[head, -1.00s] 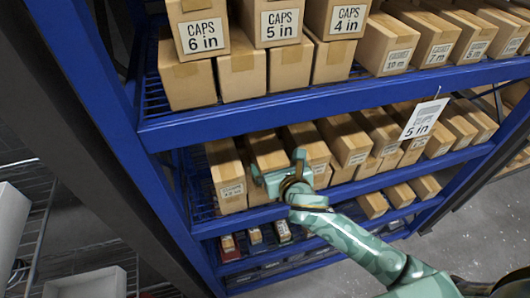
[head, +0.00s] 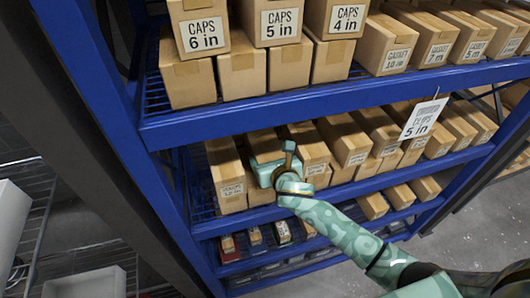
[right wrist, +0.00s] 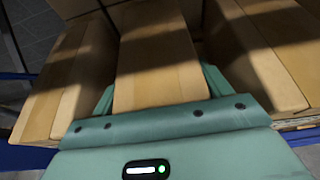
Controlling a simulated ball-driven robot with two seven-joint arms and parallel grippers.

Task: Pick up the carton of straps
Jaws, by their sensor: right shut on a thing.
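My right gripper (head: 264,168) is at the front of the middle shelf. It is shut on a brown cardboard carton (head: 263,143) in the row there. In the right wrist view the carton (right wrist: 156,60) lies between the two green fingers, with its long top running away from the gripper. The gripper and wrist hide the carton's front label in the head view, so I cannot read whether it says straps. The carton still sits between its neighbours on the shelf. My left gripper is not in view.
A carton (head: 225,175) stands close on the left and another (head: 308,145) on the right. The blue upper shelf beam (head: 320,109) runs above, with a hanging tag (head: 424,118). A blue upright (head: 110,130) stands at left.

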